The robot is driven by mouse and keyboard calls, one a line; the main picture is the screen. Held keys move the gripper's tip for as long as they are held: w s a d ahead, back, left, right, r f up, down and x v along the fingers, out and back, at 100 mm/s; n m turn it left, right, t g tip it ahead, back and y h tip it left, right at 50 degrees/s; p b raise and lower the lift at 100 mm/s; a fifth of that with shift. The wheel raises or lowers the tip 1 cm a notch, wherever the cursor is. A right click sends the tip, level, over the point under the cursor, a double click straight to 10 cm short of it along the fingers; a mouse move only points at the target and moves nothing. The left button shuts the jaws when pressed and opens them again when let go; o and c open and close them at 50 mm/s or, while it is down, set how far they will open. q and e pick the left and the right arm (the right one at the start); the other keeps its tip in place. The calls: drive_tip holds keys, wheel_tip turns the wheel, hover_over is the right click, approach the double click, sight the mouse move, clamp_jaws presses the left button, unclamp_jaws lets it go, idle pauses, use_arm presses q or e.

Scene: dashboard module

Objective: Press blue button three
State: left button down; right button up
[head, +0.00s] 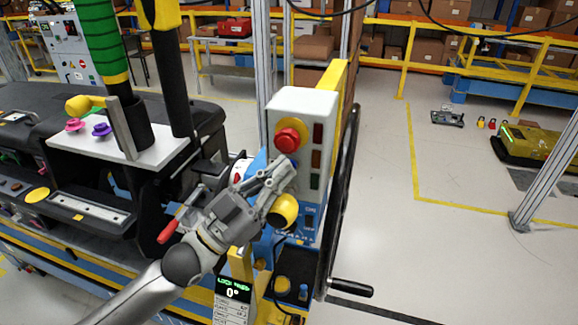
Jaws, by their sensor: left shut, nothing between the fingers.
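A white control box (301,101) with a blue lower part stands near the middle of the head view. It carries a red mushroom button (287,139) on a yellow ring and a column of dark red, brown and green pieces. My left gripper (283,177) is shut and empty, in front of the box just below the red button. Its fingers cover part of the box face, and I cannot tell whether they touch it. A small blue button (303,291) shows low down beside a yellow one. No number three is readable, so I cannot tell which button is number three. My right gripper is out of view.
A yellow knob (283,210) is close beside my left gripper. A red-handled lever (168,231) and the dark dashboard (50,130) are to the left. A black crank handle (350,289) sticks out at lower right. The floor to the right is mostly clear.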

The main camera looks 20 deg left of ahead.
use_arm(q)
drive_tip(key=shift+s, duration=0.7)
drive_tip(key=shift+s+f, duration=0.1)
drive_tip(key=shift+s, duration=0.1)
drive_tip(key=s+p, duration=0.1)
drive_tip(key=s, duration=0.3)
drive_tip(key=shift+s, duration=0.25)
